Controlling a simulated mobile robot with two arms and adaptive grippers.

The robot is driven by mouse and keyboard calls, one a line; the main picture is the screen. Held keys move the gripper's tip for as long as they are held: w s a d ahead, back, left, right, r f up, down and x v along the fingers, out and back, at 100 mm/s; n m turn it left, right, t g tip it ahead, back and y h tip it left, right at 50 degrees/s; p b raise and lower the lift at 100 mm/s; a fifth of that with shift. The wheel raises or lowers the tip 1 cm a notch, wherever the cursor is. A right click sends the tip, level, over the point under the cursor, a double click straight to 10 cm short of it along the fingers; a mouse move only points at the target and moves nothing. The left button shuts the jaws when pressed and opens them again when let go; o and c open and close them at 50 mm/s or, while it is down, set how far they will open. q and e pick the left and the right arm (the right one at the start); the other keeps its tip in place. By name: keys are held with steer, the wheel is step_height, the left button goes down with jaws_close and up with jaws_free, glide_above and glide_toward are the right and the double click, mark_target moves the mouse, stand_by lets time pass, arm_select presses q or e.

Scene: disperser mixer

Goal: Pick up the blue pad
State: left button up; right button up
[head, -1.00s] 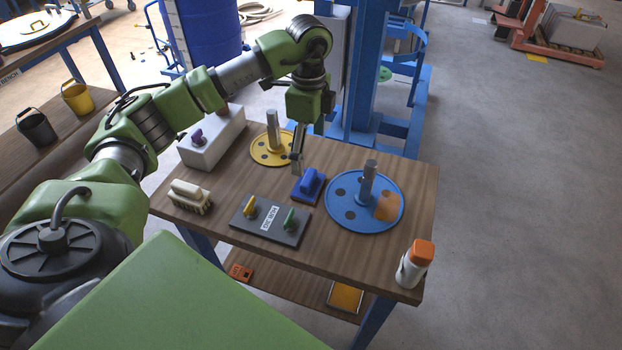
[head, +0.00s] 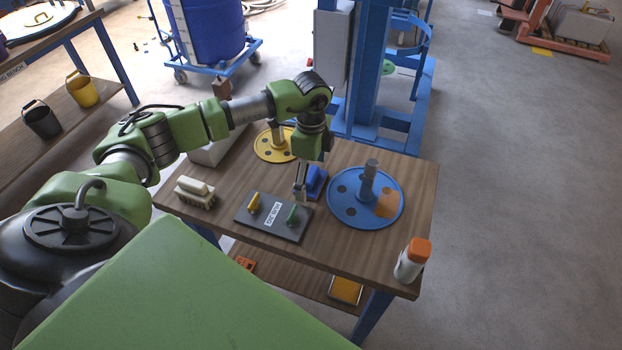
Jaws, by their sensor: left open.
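The blue pad (head: 317,179) with its raised blue handle lies on the wooden table, between the dark board and the blue disc. My left gripper (head: 299,198) points down just at the pad's left side in the picture and hides part of it. Its jaws are open, with nothing seen between them. I cannot tell whether it touches the pad. My right gripper does not show.
A blue machine frame (head: 367,80) stands behind.

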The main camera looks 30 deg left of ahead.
mark_target(311, 174)
arm_select(q)
steer(key=shift+s, duration=0.1)
steer(key=c, duration=1.6)
steer(key=shift+s+d+f, duration=0.1)
steer(key=c, duration=0.3)
steer(key=shift+r+b, duration=0.3)
steer(key=shift+b, duration=0.05)
step_height(311, 174, up, 3)
steer(key=shift+f+b, duration=0.2)
steer(key=shift+b, duration=0.45)
steer(key=s+d+r+b, duration=0.3)
steer(key=s+d+r, duration=0.5)
steer(key=s+r, duration=0.2)
steer(key=shift+s+d, duration=0.25)
steer(key=shift+s, duration=0.1)
